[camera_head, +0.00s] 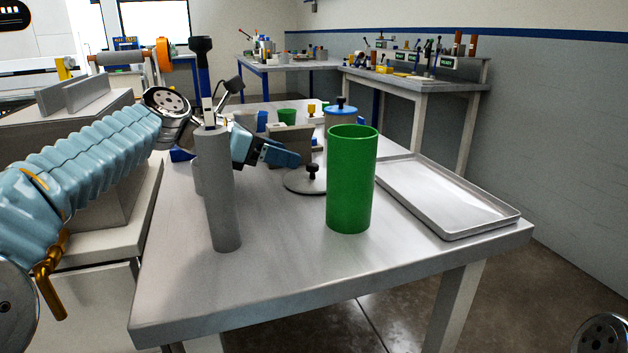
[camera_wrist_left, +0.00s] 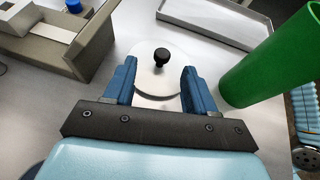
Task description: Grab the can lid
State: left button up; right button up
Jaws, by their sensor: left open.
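My right gripper is not in view.
A grey upright cylinder (camera_head: 218,195) stands left of the lid. The green can stands upright and close on the right. A shallow metal tray (camera_head: 450,198) lies beyond it. A grey block (camera_head: 290,143) and a blue-lidded can (camera_head: 340,115) stand behind. The table's front is clear.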

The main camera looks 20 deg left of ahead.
aim_at(308, 166)
pick_arm(q)
jog(key=x, duration=0.5)
jog(key=shift+d+f, duration=0.25)
jog(key=shift+f, duration=0.2)
grip_shut()
